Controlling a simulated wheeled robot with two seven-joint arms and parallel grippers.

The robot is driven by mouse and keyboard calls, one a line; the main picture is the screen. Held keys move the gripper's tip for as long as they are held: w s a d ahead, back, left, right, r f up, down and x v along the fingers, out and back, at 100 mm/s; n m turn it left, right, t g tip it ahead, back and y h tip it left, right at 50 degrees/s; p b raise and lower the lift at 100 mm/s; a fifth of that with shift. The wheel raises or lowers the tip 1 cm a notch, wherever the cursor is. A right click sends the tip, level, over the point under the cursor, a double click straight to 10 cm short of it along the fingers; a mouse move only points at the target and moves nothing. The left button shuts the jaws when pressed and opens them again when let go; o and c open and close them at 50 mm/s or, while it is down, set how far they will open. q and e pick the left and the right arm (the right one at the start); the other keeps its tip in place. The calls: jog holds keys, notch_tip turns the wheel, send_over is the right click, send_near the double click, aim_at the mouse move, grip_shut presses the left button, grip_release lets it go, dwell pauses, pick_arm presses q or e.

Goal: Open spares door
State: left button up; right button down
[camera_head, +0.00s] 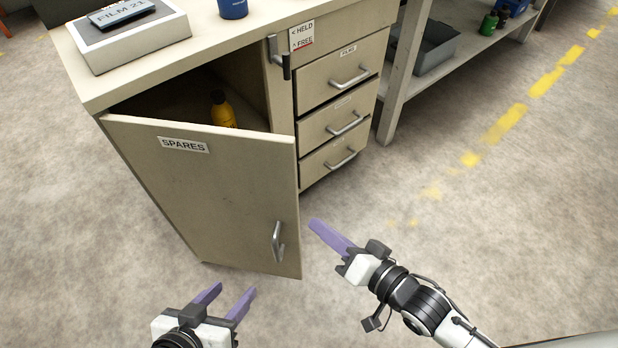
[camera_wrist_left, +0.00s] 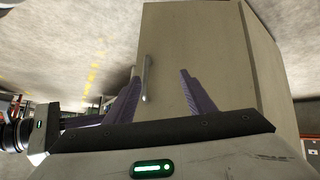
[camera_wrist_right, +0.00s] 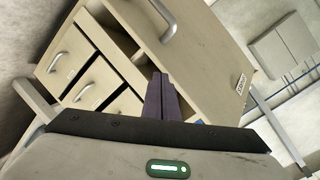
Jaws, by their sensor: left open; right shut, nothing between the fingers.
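The SPARES door (camera_head: 210,205) is a beige cabinet door standing ajar, with a dark gap above it into the compartment. Its metal handle (camera_head: 278,242) is near its right edge. The door also shows in the left wrist view (camera_wrist_left: 195,60) and the right wrist view (camera_wrist_right: 200,40). My left gripper (camera_head: 228,292) is open and empty, in front of and below the door, apart from it. My right gripper (camera_head: 314,224) is shut and empty, just right of the door's free edge. Whether it touches the door I cannot tell.
A yellow bottle (camera_head: 222,110) stands inside the compartment. Drawers (camera_head: 335,125) with metal handles are to the right, below a latch (camera_head: 280,58) beside a HELD/FREE label. A FILM 21 box (camera_head: 130,35) and a blue cup (camera_head: 233,8) sit on top. Floor at right is clear.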

jog(key=w+d+r+m+g+y+p, duration=0.2)
jog(key=w+d+r+m+y+p, duration=0.1)
jog(key=w+d+r+m+y, duration=0.25)
pick_arm(q)
jog(key=shift+s+a+r+t+b, duration=0.15)
jog(key=shift+s+a+r+b, duration=0.1)
jog(key=shift+r+b, duration=0.15)
jog(key=shift+s+a+r+t+b, duration=0.1)
jog(key=shift+a+r+t+b, duration=0.15)
jog(key=shift+b, duration=0.25)
pick_arm(e)
jog(key=a+n, duration=0.1)
jog(key=a, duration=0.6)
jog(key=shift+w+a, duration=0.25)
jog(key=shift+w, duration=0.05)
jog(key=shift+r+n+y, duration=0.1)
jog(key=shift+n+y, duration=0.15)
jog(key=shift+s+a, duration=0.1)
